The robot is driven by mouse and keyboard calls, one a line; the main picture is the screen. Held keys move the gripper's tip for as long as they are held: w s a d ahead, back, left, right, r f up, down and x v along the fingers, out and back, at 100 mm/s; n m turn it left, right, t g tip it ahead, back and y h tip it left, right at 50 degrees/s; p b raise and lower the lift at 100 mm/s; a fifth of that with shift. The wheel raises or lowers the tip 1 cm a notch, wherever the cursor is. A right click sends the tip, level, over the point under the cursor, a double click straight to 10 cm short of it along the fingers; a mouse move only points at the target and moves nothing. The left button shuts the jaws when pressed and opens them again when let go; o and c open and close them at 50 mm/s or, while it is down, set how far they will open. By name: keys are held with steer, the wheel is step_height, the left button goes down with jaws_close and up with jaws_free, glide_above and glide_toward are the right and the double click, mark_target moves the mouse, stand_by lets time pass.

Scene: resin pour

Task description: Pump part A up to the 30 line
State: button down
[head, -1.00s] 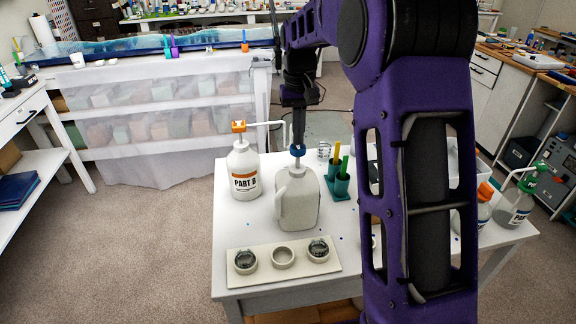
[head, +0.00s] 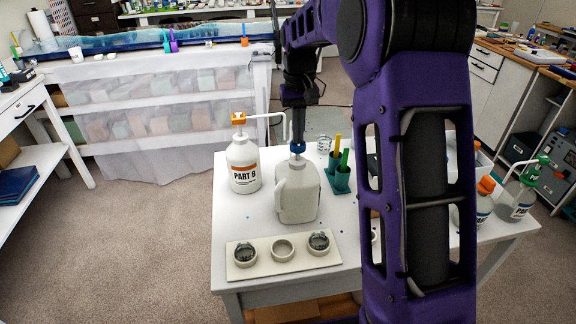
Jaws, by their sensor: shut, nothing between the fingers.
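A beige jug (head: 298,195) with a handle stands upright on the white table (head: 228,215). Its blue pump head (head: 298,147) sits low against the jug's neck. No label shows on this side, so I cannot read whether it is part A. My gripper (head: 298,137) is shut, pointing down, with its tips on or just above the pump head. A small clear cup (head: 324,145) with dark marks stands behind and right of the jug. Its fill level is too small to tell. The jug's spout is not clearly visible.
The white PART B bottle (head: 243,175) with an orange pump stands left of the jug. A teal holder (head: 340,181) with sticks is at its right. A pale tray (head: 300,267) with three round cups lies in front. A green-topped bottle (head: 517,205) stands far right.

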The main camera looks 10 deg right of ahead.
steer(key=shift+f+b, duration=0.35)
steer(key=shift+f, duration=0.6)
steer(key=shift+r+p, duration=1)
steer(key=shift+r, duration=1.05)
steer(key=shift+f+b, duration=0.75)
steer(key=shift+f, duration=0.85)
steer(key=shift+r+p, duration=0.95)
steer(key=shift+p, duration=0.05)
steer(key=shift+r, duration=0.65)
